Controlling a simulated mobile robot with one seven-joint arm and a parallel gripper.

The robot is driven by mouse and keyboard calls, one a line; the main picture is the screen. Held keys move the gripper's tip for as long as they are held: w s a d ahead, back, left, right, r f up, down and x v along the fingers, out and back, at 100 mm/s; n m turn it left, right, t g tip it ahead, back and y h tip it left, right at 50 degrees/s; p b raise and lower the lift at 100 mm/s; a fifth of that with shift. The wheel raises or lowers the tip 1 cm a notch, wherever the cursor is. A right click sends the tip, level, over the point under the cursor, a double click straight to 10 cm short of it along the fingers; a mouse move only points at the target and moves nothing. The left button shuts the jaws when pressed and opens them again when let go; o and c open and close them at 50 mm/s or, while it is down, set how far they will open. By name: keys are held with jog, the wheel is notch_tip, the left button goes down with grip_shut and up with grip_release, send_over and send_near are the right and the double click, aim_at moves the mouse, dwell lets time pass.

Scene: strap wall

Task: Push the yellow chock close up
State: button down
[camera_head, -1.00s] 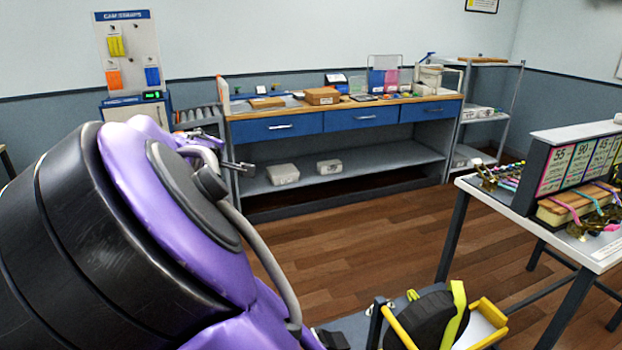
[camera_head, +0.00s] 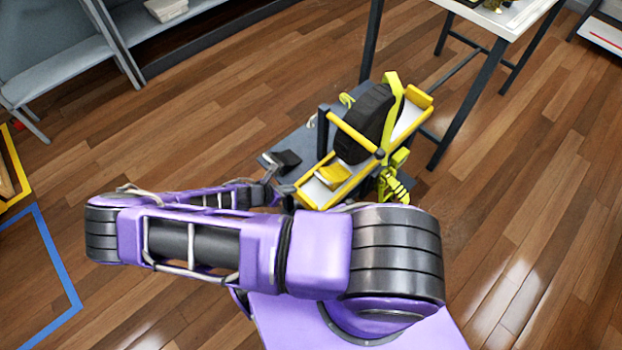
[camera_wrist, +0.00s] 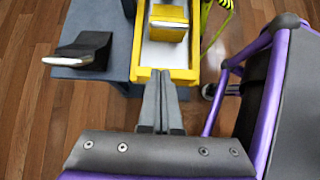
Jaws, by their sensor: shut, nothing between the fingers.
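The yellow chock (camera_head: 332,177) sits in the white-floored, yellow-railed channel (camera_head: 310,194), near its lower left end. A gap of white floor shows between it and the black wheel (camera_head: 366,122), which stands upright under a yellow strap (camera_head: 391,88). In the wrist view the chock (camera_wrist: 168,22) lies ahead of my gripper (camera_wrist: 160,72). My gripper is shut and empty, its fingertips at the channel's yellow end edge, apart from the chock. In the head view my gripper is small and partly hidden by my arm.
A black wedge-like block (camera_wrist: 85,50) lies on the grey platform (camera_wrist: 90,85) left of the channel. A yellow crossbar (camera_head: 352,132) spans beside the wheel. Yellow strap hardware (camera_head: 396,180) hangs at the channel's right side. A white-topped table (camera_head: 500,18) stands behind. Wooden floor is open around.

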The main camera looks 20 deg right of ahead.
aim_at(333, 173)
jog(key=x, duration=0.3)
jog(key=b+x, duration=0.1)
jog(key=x, duration=0.6)
jog(key=shift+s+d, duration=0.2)
jog(key=shift+s, duration=0.2)
jog(key=d, duration=0.1)
jog(key=w+d, duration=0.1)
jog(key=d, duration=0.1)
jog(key=shift+w+f, duration=0.1)
jog(key=shift+f, duration=0.05)
jog(key=shift+w+d, duration=0.2)
jog(key=shift+d, duration=0.25)
